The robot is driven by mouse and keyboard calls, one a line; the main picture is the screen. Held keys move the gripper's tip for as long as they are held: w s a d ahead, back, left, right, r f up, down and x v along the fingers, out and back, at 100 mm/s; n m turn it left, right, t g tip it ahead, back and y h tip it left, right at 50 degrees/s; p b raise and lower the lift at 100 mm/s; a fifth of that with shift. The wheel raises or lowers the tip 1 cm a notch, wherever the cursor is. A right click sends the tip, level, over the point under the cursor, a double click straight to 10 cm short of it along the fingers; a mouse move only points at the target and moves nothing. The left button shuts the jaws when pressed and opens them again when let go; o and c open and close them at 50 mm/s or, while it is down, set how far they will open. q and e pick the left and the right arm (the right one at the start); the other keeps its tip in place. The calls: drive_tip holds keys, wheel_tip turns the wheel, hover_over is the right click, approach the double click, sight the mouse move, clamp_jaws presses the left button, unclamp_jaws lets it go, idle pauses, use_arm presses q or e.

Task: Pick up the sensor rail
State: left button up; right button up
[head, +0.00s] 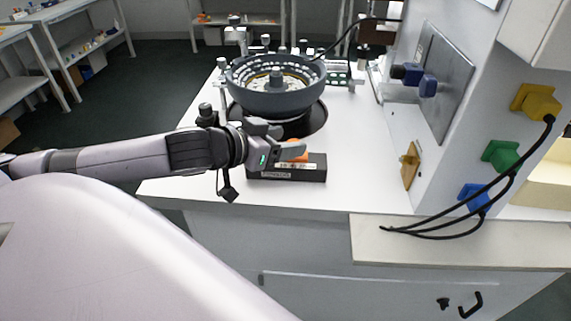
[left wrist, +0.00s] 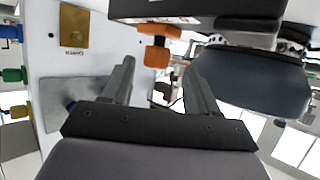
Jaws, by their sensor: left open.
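A dark rectangular block with white labels (head: 287,173), which looks like the sensor rail, lies on the white bench near its front edge. Its label is too small to read for certain. An orange part (head: 297,151) stands out on it, partly hidden behind my left gripper (head: 290,149). In the left wrist view the block (left wrist: 200,10) is at the top, and the orange part (left wrist: 157,49) shows just beyond the gap between my open fingertips (left wrist: 158,68). The left gripper holds nothing. My right gripper is not in view.
A dark round bowl feeder (head: 275,88) stands just behind the block. To the right is a grey-white cabinet with yellow (head: 537,103), green (head: 500,157) and blue (head: 474,197) connectors and black cables. The bench between is clear.

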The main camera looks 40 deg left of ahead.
use_arm(q)
drive_tip(key=shift+s+d+f+p+x, duration=0.1)
drive_tip(key=shift+f+x, duration=0.05)
drive_tip(key=shift+x, duration=0.75)
drive_tip(key=shift+s+d+f+p+x, duration=0.1)
drive_tip(key=shift+x, duration=0.75)
drive_tip(key=shift+s+d+f+p+x, duration=0.1)
drive_tip(key=shift+f+x, duration=0.05)
drive_tip(key=shift+x, duration=0.75)
clamp_jaws()
